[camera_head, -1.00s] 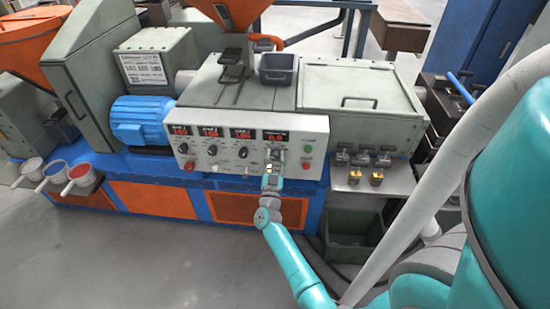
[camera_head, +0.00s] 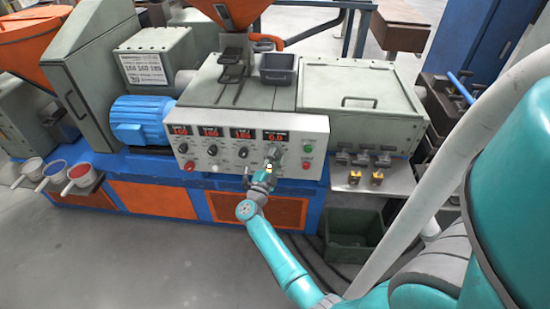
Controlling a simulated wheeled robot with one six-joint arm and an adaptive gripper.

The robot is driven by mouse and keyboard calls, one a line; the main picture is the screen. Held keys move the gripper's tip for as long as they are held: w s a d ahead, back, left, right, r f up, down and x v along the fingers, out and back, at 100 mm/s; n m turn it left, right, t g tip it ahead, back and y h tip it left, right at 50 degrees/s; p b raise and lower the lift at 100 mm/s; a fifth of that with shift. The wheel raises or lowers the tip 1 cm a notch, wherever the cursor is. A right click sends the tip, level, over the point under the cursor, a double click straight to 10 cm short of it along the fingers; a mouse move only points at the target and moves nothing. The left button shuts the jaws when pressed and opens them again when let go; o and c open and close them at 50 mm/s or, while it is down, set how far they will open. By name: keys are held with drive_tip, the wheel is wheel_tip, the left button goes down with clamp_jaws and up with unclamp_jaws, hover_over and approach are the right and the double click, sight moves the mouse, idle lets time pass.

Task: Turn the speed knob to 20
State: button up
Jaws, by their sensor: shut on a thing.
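The control panel (camera_head: 231,172) is the pale front of the machine, with several red displays and a row of knobs. The right-hand speed display (camera_head: 275,137) seems to read 0.0. My gripper (camera_head: 269,165) is at the panel below that display, with its wrist lower and to the left. It is shut on the speed knob, which its fingers mostly hide. I cannot read the knob's pointer or its scale.
Black knobs (camera_head: 212,150) and a red button (camera_head: 189,165) are to the left on the panel. A green switch (camera_head: 307,148) and another red button (camera_head: 306,165) are close to the right.

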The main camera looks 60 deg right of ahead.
drive_tip(key=shift+m+g+y, duration=0.3)
drive_tip(key=shift+m+g, duration=0.3)
drive_tip(key=shift+m, duration=1.1)
drive_tip(key=o, duration=1.2)
drive_tip(key=shift+c, duration=0.2)
drive_tip(key=a+f, duration=0.2)
drive_tip(key=a, duration=1)
drive_tip(key=shift+s+f, duration=0.15)
drive_tip(key=shift+s, duration=0.15)
